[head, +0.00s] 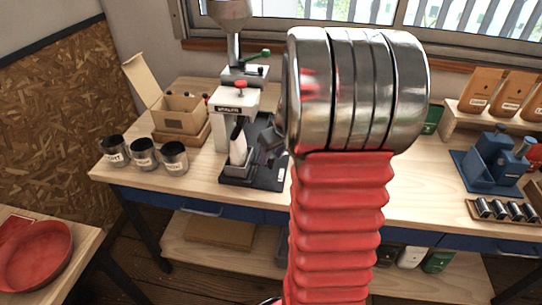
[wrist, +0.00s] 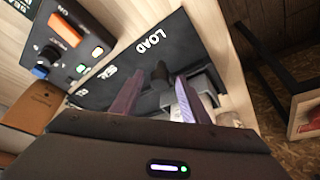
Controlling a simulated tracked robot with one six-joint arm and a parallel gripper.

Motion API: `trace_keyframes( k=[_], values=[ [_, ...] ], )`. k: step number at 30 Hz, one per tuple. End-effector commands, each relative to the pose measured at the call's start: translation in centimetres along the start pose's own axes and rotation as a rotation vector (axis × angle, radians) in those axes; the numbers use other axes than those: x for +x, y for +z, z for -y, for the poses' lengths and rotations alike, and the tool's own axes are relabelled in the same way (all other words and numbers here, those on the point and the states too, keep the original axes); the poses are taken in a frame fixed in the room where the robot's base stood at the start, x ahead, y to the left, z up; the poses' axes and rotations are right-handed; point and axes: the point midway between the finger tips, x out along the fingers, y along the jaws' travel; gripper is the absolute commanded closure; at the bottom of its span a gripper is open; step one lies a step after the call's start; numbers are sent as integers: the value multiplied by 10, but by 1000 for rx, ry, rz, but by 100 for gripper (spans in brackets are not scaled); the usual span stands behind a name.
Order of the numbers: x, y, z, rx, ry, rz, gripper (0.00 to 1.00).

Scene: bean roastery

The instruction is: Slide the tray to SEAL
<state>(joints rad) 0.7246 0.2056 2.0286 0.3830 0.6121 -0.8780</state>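The grey tray (head: 237,170) sits on a black base plate (head: 267,178) at the foot of a white press with a red knob (head: 240,84). In the wrist view the plate carries the word LOAD (wrist: 152,43) and further lettering, partly hidden. The grey tray (wrist: 207,82) lies at the LOAD end, with a dark upright handle (wrist: 160,72) near it. My gripper (wrist: 160,78) is open, its purple fingers apart on either side of the handle. I cannot tell whether they touch it. In the head view my gripper (head: 268,150) is partly hidden behind my arm.
Steel cups (head: 143,153) and an open cardboard box (head: 181,115) stand left of the press. A blue device (head: 492,160) stands far right. Bench space in front of the press is narrow.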

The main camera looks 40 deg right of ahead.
Motion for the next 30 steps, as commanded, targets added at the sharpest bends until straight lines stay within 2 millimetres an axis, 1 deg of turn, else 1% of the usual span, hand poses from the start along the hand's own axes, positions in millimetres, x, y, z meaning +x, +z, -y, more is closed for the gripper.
trace_keyframes(
  k=[1, 2, 17, 18, 30],
  values=[
    [0, 0, 0, 0, 0, 0, 62],
    [0, 0, 0, 0, 0, 0, 64],
    [0, 0, 0, 0, 0, 0, 99],
    [0, 0, 0, 0, 0, 0, 100],
    [0, -2, 0, -2, 0, 0, 100]
  ],
)
